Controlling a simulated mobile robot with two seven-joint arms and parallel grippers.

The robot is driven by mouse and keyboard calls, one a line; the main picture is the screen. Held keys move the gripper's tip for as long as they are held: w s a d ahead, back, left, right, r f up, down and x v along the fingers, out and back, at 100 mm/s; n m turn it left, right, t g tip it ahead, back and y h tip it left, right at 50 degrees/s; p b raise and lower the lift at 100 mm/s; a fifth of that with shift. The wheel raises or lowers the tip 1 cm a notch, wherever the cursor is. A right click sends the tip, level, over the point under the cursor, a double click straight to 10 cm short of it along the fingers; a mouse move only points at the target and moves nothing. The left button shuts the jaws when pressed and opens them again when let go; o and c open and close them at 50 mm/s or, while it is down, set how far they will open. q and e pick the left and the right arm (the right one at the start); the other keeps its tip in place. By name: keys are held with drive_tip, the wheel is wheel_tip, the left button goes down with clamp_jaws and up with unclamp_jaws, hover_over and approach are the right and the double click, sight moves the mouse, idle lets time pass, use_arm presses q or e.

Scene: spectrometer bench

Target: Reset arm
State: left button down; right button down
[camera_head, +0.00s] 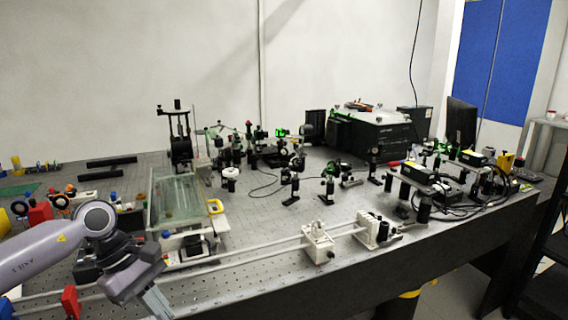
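My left arm comes in from the left edge and bends down over the front left of the bench. My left gripper (157,302) points down at the bottom of the view, near the front rail. Its finger part is small and near the picture's lower edge, so I cannot tell whether it is open or shut. I see nothing clearly held in it. My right arm and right gripper are not in view.
The perforated optical bench (262,232) carries two white rails (262,250) with a white mount (318,243). A glass tank (174,203) stands behind my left gripper. A red block (70,301) is left of it. Optics and a black box (375,130) fill the back.

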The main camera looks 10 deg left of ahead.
use_arm(q)
drive_tip(key=s+d+n+t+h, duration=0.2)
drive_tip(key=d+n+t+h, duration=0.2)
drive_tip(key=d+n+h, duration=0.45)
drive_tip(key=s+d+n+t+h, duration=0.25)
drive_tip(key=d+n+h, duration=0.25)
drive_tip(key=d+n, duration=0.65)
drive_tip(key=a+f+n+t+y, duration=0.4)
drive_tip(key=f+n+t+y, duration=0.15)
drive_tip(key=n, duration=0.65)
drive_tip(key=a+f+n+t+y, duration=0.4)
drive_tip(key=f+n+t+y, duration=0.15)
drive_tip(key=n, duration=0.65)
drive_tip(key=s+a+f+n+g+y, duration=0.2)
drive_tip(key=s+a+f+n+g, duration=0.1)
drive_tip(key=s+f+n, duration=0.3)
drive_tip(key=s+a+f+n+g+y, duration=0.3)
drive_tip(key=s+f+n, duration=0.3)
drive_tip(key=f, duration=0.1)
drive_tip(key=shift+s+n+y, duration=0.3)
drive_tip(key=shift+y, duration=0.05)
drive_tip(key=shift+a+f+g, duration=0.1)
drive_tip(key=shift+g, duration=0.15)
